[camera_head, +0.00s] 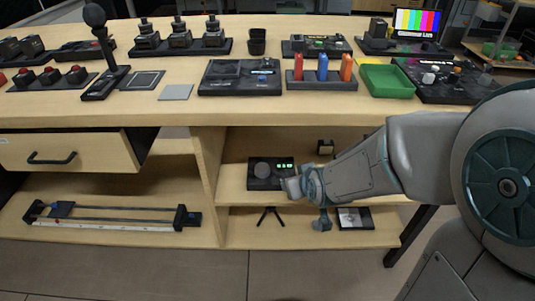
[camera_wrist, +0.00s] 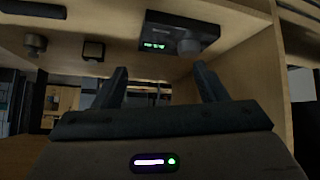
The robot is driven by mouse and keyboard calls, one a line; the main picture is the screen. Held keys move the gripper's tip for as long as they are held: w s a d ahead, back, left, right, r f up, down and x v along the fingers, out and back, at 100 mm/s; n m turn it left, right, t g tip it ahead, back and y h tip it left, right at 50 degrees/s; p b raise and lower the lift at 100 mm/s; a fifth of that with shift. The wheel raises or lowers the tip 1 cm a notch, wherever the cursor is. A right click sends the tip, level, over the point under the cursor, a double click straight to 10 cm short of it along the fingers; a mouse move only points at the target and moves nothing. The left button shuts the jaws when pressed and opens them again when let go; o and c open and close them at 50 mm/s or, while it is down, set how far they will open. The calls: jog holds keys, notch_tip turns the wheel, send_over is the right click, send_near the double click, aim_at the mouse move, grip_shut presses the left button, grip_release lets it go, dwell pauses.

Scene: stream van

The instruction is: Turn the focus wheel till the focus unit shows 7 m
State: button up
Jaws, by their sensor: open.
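The focus unit (camera_head: 270,185) is a black box on the upper shelf under the bench. Its round grey focus wheel (camera_head: 262,170) is on the left and its green display (camera_head: 284,164) on the right. The digits are too small to read surely. My gripper (camera_head: 291,187) is at the unit's front right edge. In the wrist view, which looks upside down, the focus unit (camera_wrist: 160,25) and focus wheel (camera_wrist: 190,43) lie beyond my open, empty fingers (camera_wrist: 162,85). The fingers appear apart from the wheel.
A small dark box (camera_head: 325,147) stands on the same shelf to the right. A wooden divider (camera_head: 208,180) closes the left side. The lower shelf (camera_head: 250,232) holds a small tripod (camera_head: 270,215) and a flat plate (camera_head: 354,218). The bench top (camera_head: 180,105) above carries several devices.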

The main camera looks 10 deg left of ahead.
aim_at(262, 168)
jog(key=w+a+f+t+y+b, duration=0.1)
jog(key=a+f+b, duration=0.1)
jog(key=w+a+f+t+y+b, duration=0.1)
jog(key=w+a+f+b, duration=0.1)
jog(key=b, duration=0.1)
jog(key=w+a+f+t+y+b, duration=0.1)
jog(key=w+a+f+b, duration=0.1)
jog(key=a+b, duration=0.1)
jog(key=shift+f+y, duration=0.25)
jog(key=shift+y, duration=0.05)
jog(key=shift+t, duration=0.3)
jog(key=b+x, duration=0.6)
jog(key=x, duration=0.5)
jog(key=c, duration=1)
